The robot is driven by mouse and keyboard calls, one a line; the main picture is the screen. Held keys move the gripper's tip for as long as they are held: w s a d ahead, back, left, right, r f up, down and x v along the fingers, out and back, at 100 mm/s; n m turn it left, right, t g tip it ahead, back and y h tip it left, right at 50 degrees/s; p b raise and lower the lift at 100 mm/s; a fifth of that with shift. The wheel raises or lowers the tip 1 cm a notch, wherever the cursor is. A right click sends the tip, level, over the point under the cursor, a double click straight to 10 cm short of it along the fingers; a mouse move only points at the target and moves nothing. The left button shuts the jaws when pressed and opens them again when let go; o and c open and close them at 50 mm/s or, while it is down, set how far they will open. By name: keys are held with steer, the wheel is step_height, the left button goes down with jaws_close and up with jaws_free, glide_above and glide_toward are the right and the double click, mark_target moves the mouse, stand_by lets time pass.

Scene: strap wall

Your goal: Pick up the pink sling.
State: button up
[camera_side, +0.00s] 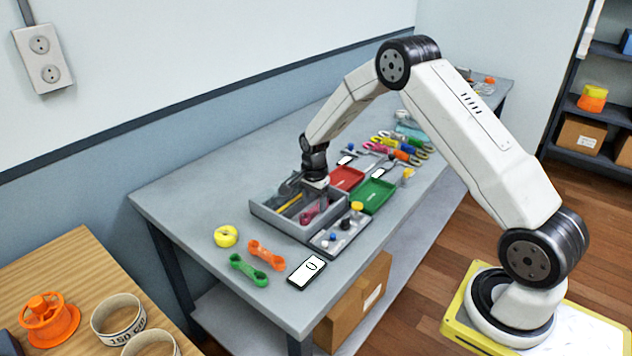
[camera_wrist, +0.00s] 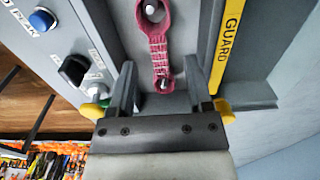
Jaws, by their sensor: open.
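The pink sling (camera_wrist: 158,45) lies in a grey compartment, with a wide loop at its upper end and a smaller one at its lower end in the wrist view. A pale metal pin or bolt shows inside each loop. The sling also shows in the side view (camera_side: 310,213), inside the grey divided tray (camera_side: 277,227). My gripper (camera_wrist: 160,78) is open and empty, its fingers on either side of the sling's lower end. In the side view, my gripper (camera_side: 302,188) is over the tray. I cannot tell the height gap to the sling.
A yellow strip marked GUARD (camera_wrist: 227,45) runs beside the sling. A control box with a blue button (camera_wrist: 42,19) and black switch (camera_wrist: 74,70) adjoins the tray. Red (camera_side: 346,178) and green (camera_side: 374,196) trays stand close by. Orange (camera_side: 266,254) and green (camera_side: 248,270) pieces lie in front.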

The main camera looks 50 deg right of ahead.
steer(key=shift+f, duration=1.15)
jaws_close()
